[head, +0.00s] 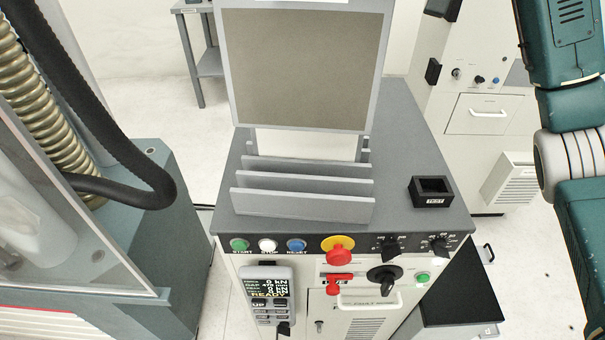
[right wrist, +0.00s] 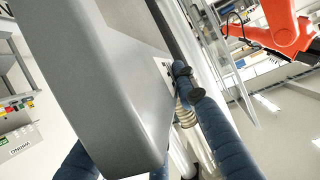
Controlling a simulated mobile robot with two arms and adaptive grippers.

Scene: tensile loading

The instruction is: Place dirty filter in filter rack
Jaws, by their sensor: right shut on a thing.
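A framed panel with a grey rim and brown-grey face, which I take as the dirty filter (head: 303,70), stands upright above the rear of the grey filter rack (head: 302,205). Its bottom edge shows above the rack's dividers; I cannot tell whether it is in a slot or held above it. In the right wrist view a large grey slab (right wrist: 105,85), apparently the filter, fills the left half. The blue fingers of my right gripper (right wrist: 210,125) are beside and partly behind it, shut on it. My left gripper is not in view.
The rack sits on a dark machine top (head: 415,150). A small black tray (head: 432,191) is right of it. Buttons, a red knob (head: 338,250) and a display (head: 268,290) line the front. A teal machine (head: 150,215) with hoses stands left.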

